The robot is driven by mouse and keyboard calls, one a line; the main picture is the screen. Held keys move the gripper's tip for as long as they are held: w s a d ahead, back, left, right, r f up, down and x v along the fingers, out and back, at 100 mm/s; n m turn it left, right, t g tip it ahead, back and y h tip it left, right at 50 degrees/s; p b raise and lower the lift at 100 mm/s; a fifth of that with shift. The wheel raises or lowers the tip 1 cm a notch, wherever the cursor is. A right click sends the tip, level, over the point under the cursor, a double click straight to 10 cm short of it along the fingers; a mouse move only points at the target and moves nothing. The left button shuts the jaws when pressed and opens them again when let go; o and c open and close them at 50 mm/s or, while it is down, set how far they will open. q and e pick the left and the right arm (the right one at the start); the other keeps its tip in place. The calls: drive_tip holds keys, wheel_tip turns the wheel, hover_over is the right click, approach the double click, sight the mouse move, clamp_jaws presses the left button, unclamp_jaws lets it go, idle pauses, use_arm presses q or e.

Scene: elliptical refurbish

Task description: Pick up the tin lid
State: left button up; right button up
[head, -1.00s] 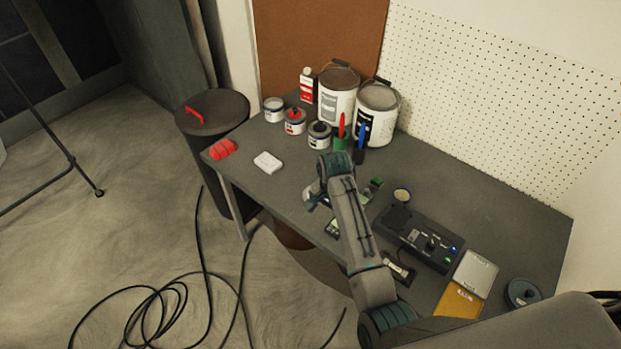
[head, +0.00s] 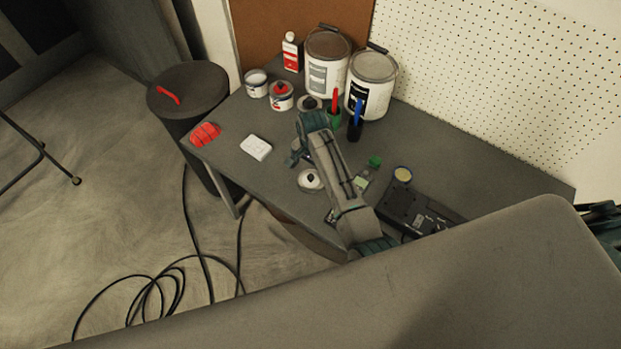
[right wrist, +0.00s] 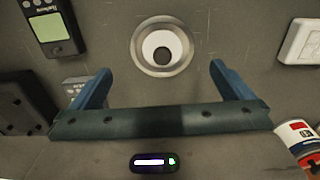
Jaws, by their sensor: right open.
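The tin lid appears to be the round pale disc with a metal rim and a dark middle (head: 304,184), lying flat on the grey workbench (head: 480,180). It also shows in the right wrist view (right wrist: 149,44), top centre, just beyond the fingertips and between their lines. My right gripper (head: 296,155) is open and empty, at the back-left of the lid in the head view. Its two spread fingers show in the right wrist view (right wrist: 159,76), with bare bench between them. My left gripper is not in view.
Paint cans (head: 372,85) and small tins (head: 257,84) stand behind the gripper. A white block (head: 256,147) lies to its left. A dark meter (right wrist: 52,27) lies near the lid.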

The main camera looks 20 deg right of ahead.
sight(311, 177)
drive_tip(key=f, duration=0.1)
drive_tip(key=f+p, duration=0.1)
drive_tip(key=f, duration=0.2)
drive_tip(key=shift+a, duration=0.25)
drive_tip(key=shift+f+p, duration=0.3)
drive_tip(key=shift+f, duration=0.2)
drive_tip(key=c, duration=0.9)
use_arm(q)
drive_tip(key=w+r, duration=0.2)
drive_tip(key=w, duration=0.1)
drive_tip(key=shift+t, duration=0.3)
use_arm(e)
drive_tip(key=shift+c, duration=0.2)
